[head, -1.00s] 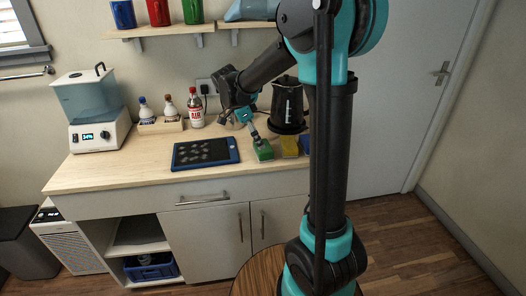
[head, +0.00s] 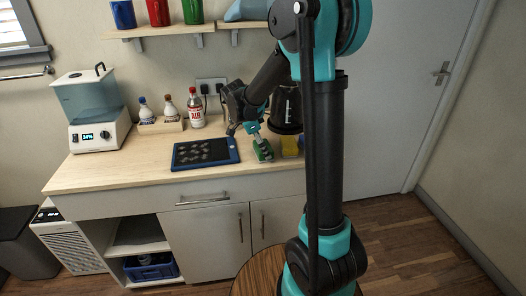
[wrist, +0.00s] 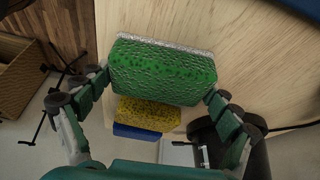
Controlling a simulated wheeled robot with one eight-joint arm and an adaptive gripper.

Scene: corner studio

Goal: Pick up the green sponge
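The green sponge (wrist: 163,72), with a pale layer along one edge, lies at the right part of the counter, left of a yellow sponge. It also shows in the head view (head: 264,152). My gripper (wrist: 157,82) is over it from above, with one fingertip at each end of the sponge. No clear gap shows between the fingertips and the sponge ends in the wrist view. In the head view my gripper (head: 262,143) partly covers the sponge, which appears to be still at counter height.
A yellow sponge (wrist: 150,114) and a blue sponge (wrist: 137,132) lie close beside it. A dark blue tablet-like board (head: 205,153) lies to the left. A black kettle-like jug (head: 285,110) stands behind. The counter's front left (head: 120,178) is clear.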

